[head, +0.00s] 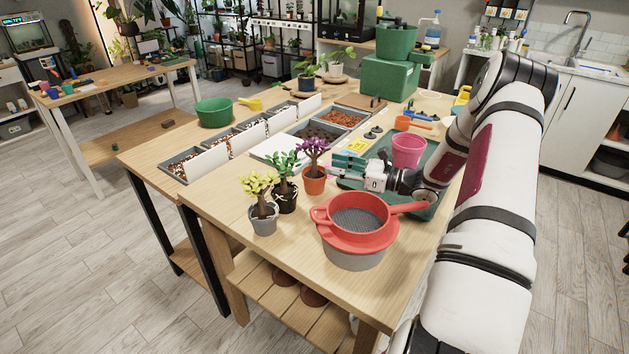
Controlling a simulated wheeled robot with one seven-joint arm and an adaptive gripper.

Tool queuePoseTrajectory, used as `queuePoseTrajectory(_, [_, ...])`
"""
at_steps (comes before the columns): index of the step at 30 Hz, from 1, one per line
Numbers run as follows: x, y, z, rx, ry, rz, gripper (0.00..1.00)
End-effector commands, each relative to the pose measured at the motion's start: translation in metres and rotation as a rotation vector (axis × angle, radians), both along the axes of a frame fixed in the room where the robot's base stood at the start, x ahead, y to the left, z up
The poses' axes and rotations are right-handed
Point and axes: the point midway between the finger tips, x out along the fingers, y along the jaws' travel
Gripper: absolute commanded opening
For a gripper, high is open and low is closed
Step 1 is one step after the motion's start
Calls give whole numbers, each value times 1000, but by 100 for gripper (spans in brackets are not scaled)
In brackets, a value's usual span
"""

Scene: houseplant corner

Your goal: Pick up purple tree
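The purple tree (313,149) is a small plant with purple leaves and a dark trunk. It stands upright in a terracotta pot (314,181) on the wooden table, at the right end of a row of small potted trees. My gripper (338,170) is just right of the pot, low over the table and pointing left toward it. Its teal fingers look spread apart, with nothing seen between them. A small gap seems to separate the fingertips from the pot, though contact is hard to judge at this size.
A green-leaved tree (285,168) and a yellow-leaved tree (259,193) stand close on the left. A red sieve (357,232) sits in front. A pink pot (408,150) stands on a green tray (437,163) behind my gripper. Soil trays lie farther back.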

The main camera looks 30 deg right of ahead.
Motion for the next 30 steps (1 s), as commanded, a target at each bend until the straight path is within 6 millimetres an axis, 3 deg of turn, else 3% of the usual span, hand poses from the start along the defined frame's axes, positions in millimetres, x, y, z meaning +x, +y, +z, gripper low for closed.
queuePoseTrajectory(11, [21, 17, -1, -1, -1, 3, 37])
queuePoseTrajectory(19, [50, 39, -2, -2, -1, 2, 37])
queuePoseTrajectory(26, [54, 41, -2, -2, 0, -1, 37])
queuePoseTrajectory(27, [54, 41, -2, -2, 0, 0, 35])
queuePoseTrajectory(30, [54, 41, -2, -2, 0, 0, 12])
